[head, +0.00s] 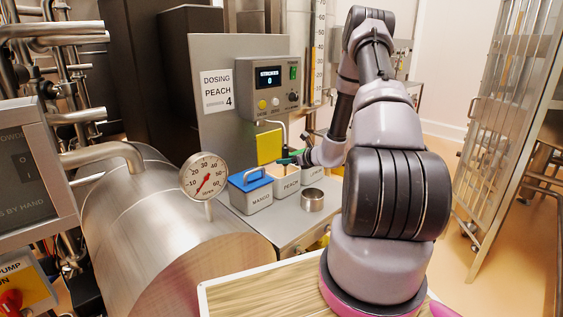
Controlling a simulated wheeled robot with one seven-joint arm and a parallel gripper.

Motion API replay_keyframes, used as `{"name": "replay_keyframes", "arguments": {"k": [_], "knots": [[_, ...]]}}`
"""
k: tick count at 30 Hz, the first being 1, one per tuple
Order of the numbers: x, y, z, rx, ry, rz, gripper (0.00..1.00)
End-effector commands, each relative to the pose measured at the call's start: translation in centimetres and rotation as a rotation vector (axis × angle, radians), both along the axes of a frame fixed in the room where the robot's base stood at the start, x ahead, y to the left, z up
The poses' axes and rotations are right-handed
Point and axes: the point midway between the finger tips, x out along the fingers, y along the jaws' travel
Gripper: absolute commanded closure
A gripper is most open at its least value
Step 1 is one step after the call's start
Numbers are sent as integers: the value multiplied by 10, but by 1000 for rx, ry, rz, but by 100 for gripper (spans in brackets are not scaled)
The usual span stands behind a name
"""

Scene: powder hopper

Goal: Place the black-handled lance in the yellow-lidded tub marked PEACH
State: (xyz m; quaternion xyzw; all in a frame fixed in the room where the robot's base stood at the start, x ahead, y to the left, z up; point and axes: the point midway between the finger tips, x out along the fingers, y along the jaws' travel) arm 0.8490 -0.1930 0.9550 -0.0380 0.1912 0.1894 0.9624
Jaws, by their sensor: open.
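The tub marked PEACH (288,185) stands on the grey bench in the middle of a row of tubs. Its top looks open, with pale orange content showing, and an upright yellow panel (269,147) behind it looks like its raised lid. My gripper (291,158) is open, low over the back of the PEACH tub, and partly hidden by my own arm. Dark and green shapes show at its tip, too small to tell apart. I cannot make out the black-handled lance with certainty; it may be among these shapes or hidden by my arm.
A blue-lidded MANGO tub (258,196) stands left of PEACH, another tub (315,176) right of it. A metal cup (312,200) stands in front. A dosing panel (270,90) rises behind. A steel drum with a gauge (204,177) fills the left.

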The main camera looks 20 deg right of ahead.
Motion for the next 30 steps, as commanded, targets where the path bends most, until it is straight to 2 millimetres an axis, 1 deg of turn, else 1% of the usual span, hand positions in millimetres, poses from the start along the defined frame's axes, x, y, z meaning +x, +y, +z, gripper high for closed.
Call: {"name": "replay_keyframes", "arguments": {"k": [1,3,6,9,14,16,17,19,23,24,26,27,29,30], "knots": [[-10,-5,5,-1,2,-2,37],[-23,-11,11,0,1,-4,37],[-40,-17,18,1,1,-3,37],[-53,-22,24,0,0,-2,37],[-63,-24,31,-4,-3,7,37],[-64,-18,42,-17,-13,39,37],[-64,-13,49,-26,-22,60,37],[-65,3,72,-60,-47,135,37],[-76,48,128,-162,-107,337,37],[-82,62,144,-198,-125,404,37],[-94,82,167,-260,-150,501,37],[-103,94,181,-299,-166,564,37],[-117,112,201,-365,-190,655,37],[-128,122,213,-411,-205,713,37]]}}
